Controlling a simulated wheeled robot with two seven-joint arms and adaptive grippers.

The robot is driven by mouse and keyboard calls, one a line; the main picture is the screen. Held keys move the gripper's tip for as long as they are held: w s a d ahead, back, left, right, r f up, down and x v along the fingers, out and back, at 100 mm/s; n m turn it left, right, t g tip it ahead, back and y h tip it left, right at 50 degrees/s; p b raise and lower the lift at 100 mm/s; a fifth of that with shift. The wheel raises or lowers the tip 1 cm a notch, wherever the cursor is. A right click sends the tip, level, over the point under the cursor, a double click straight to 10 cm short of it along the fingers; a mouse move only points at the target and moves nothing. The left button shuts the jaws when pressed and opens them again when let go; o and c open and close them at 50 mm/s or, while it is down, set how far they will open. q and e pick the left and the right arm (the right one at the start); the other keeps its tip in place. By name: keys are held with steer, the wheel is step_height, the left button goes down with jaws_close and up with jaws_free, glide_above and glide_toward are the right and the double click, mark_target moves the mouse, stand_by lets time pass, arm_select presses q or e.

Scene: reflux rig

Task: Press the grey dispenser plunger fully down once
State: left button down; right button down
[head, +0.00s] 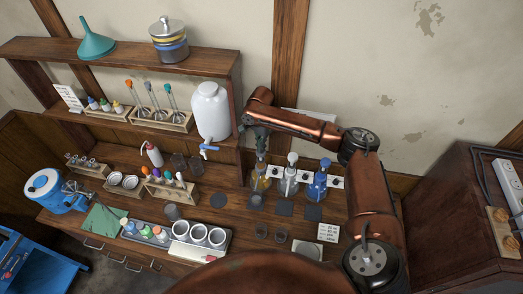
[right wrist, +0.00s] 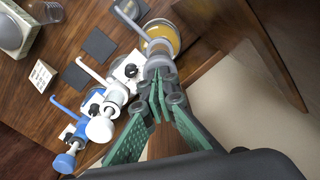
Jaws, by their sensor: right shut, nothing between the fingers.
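The grey-topped dispenser with an amber body (head: 260,184) stands at the left of a row of dispensers on the bench. In the right wrist view its grey plunger head (right wrist: 157,66) is at the fingertips, with the amber bottle (right wrist: 164,32) beyond. My right gripper (head: 261,143) is shut and empty, directly above this dispenser. In the right wrist view the green fingertips (right wrist: 161,80) overlap the near edge of the plunger head; whether they touch it I cannot tell. The fingers partly hide the plunger, so its height is unclear. My left gripper is not in view.
A white dispenser (right wrist: 106,120) and a blue dispenser (head: 318,184) stand close beside it. A white jug with a blue tap (head: 210,108) stands to the left. Dark square pads (head: 284,207) lie in front. A wooden shelf (head: 120,65) rises behind left.

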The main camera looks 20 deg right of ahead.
steer(key=shift+f, duration=0.5)
steer(key=shift+s+f, duration=0.1)
steer(key=shift+f, duration=1)
steer(key=shift+f+p, duration=0.3)
steer(key=shift+f, duration=0.1)
steer(key=shift+r, duration=0.1)
steer(key=shift+r+p, duration=1.5)
steer(key=shift+p, duration=0.25)
steer(key=shift+r+p, duration=0.85)
steer(key=shift+r, duration=0.65)
